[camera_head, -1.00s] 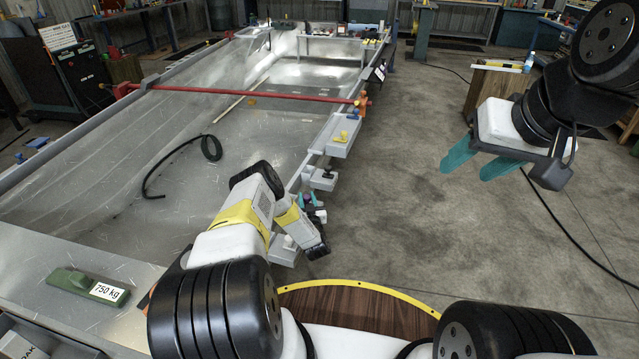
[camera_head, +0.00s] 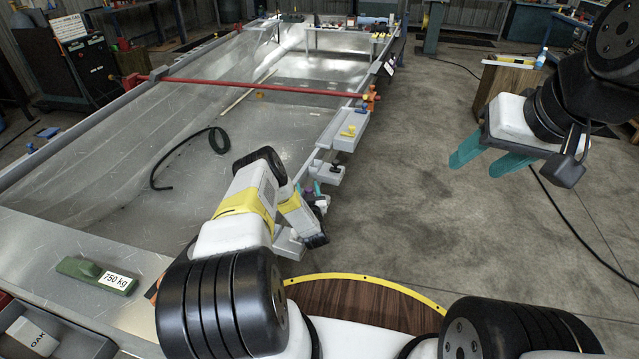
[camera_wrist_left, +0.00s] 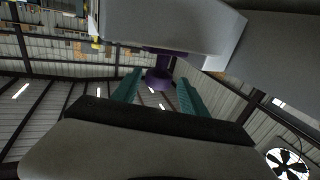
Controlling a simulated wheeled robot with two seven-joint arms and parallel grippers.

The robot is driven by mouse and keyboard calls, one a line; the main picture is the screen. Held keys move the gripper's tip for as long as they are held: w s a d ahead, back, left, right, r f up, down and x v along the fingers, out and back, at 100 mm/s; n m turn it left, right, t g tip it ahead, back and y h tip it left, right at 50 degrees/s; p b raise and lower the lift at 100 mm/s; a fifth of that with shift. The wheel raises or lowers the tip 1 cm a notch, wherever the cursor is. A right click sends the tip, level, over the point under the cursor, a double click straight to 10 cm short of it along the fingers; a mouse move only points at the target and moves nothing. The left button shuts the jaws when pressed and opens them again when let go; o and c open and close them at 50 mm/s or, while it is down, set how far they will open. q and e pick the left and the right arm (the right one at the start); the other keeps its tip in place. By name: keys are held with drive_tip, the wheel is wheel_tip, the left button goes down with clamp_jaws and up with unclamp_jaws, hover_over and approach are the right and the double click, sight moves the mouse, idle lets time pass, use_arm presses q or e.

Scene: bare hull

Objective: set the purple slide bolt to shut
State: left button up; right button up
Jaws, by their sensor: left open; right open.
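The purple slide bolt shows in the left wrist view as a purple knob (camera_wrist_left: 158,78) on a short stem below a grey housing (camera_wrist_left: 170,25). In the head view only a small purple patch is visible beside my left wrist, on the hull's right edge. My left gripper (camera_wrist_left: 158,94) is open, with one teal finger on each side of the knob and visible gaps to it. In the head view it is mostly hidden behind its own wrist. My right gripper (camera_head: 472,164) is open and empty over the floor at right. The bolt's set position cannot be told.
A grey ledge with a yellow piece (camera_head: 349,131) and other small fittings line the hull's right edge. A red bar (camera_head: 250,88) crosses the hull. A black hose (camera_head: 185,155) lies inside. A green 750 kg block (camera_head: 85,270) is at left.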

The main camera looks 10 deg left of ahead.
use_arm(q)
wheel_tip(320, 180, up, 2)
drive_tip(key=shift+r, duration=0.1)
drive_tip(key=a+r+v, duration=0.1)
drive_tip(key=v, duration=1.5)
drive_tip(key=shift+s+r, duration=0.15)
drive_tip(key=shift+r, duration=0.15)
